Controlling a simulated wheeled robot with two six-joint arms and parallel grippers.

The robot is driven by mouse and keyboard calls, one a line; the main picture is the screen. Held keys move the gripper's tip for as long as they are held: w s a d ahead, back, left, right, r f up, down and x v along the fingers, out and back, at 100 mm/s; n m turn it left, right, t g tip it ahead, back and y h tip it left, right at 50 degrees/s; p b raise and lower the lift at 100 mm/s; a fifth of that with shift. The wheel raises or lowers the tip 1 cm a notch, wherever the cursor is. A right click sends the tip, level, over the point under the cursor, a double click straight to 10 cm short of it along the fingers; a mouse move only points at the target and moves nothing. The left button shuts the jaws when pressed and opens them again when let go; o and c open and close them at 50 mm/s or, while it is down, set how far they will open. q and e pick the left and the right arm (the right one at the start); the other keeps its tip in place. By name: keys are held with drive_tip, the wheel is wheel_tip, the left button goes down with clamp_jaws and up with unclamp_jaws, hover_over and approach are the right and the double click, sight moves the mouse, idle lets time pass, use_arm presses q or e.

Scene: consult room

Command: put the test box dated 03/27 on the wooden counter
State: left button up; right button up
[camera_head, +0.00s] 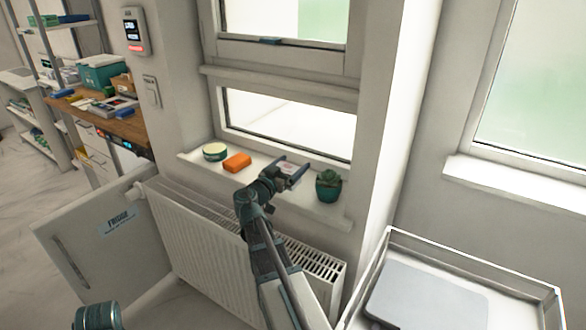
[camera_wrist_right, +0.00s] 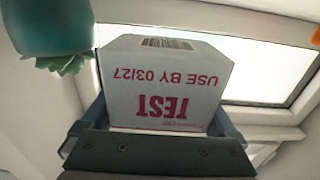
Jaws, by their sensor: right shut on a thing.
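The white test box (camera_wrist_right: 165,85) fills the middle of the right wrist view. Its red print reads TEST and USE BY 03/27, upside down in that view, with a barcode above. My right gripper (camera_head: 292,170) is shut on the box, one finger on each side. In the head view the box (camera_head: 294,174) is small between the fingers, at the window sill; I cannot tell whether it touches the sill. The wooden counter (camera_head: 129,132) is at the left, with several items on it. My left gripper is out of view.
The sill (camera_head: 220,173) also holds a round green-and-white tin (camera_head: 215,152), an orange block (camera_head: 237,162) and a potted plant (camera_head: 329,186) close to my gripper. A radiator (camera_head: 205,235) and a door marked FRIDGE (camera_head: 105,245) stand below. A tray cart (camera_head: 520,285) is at right.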

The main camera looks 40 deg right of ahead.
sight(291, 169)
drive_tip(key=shift+w+d, duration=0.5)
drive_tip(key=shift+d, duration=0.1)
drive_tip(key=shift+w+a, duration=0.15)
drive_tip(key=shift+a, duration=0.1)
drive_tip(key=shift+w+d, duration=0.1)
drive_tip(key=shift+w, duration=0.25)
drive_tip(key=shift+w+d+f+b, duration=0.35)
drive_tip(key=shift+w+b, duration=0.05)
drive_tip(key=shift+w, duration=0.1)
drive_tip(key=f+b, duration=0.2)
drive_tip(key=f, duration=0.1)
drive_tip(key=shift+s+b, duration=0.2)
drive_tip(key=shift+b, duration=0.2)
drive_tip(key=shift+s+f, duration=0.1)
drive_tip(key=shift+f, duration=0.05)
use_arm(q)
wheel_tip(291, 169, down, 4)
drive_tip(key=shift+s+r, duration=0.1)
